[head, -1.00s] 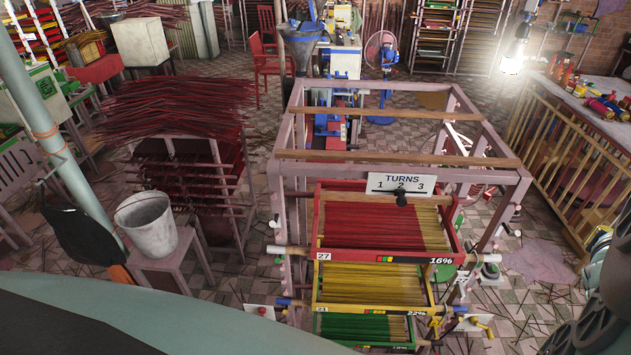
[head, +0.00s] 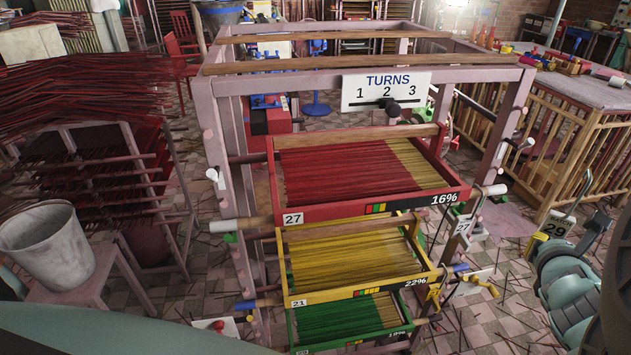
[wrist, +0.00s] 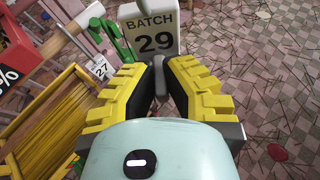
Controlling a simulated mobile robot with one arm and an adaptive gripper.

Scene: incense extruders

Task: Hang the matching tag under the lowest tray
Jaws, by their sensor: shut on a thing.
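A white tag marked BATCH 29 (wrist: 152,30) stands up just beyond my gripper (wrist: 160,78) in the wrist view. The yellow-padded fingers are shut on a grey piece at the tag's lower end. In the head view, the 29 tag (head: 558,225) and my gripper (head: 541,243) are right of the rack, apart from it. The lowest tray in view is green (head: 400,330), at the bottom of the rack; its front number is too small to read. Above it are a yellow tray marked 21 (head: 318,297) and a red tray marked 27 (head: 330,214).
A 27 tag (head: 462,227) hangs at the red tray's right; it also shows in the wrist view (wrist: 100,67). A pink frame (head: 213,120) surrounds the trays. A TURNS 1 2 3 sign (head: 388,88) is on top. A slatted wooden counter (head: 565,150) stands at right.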

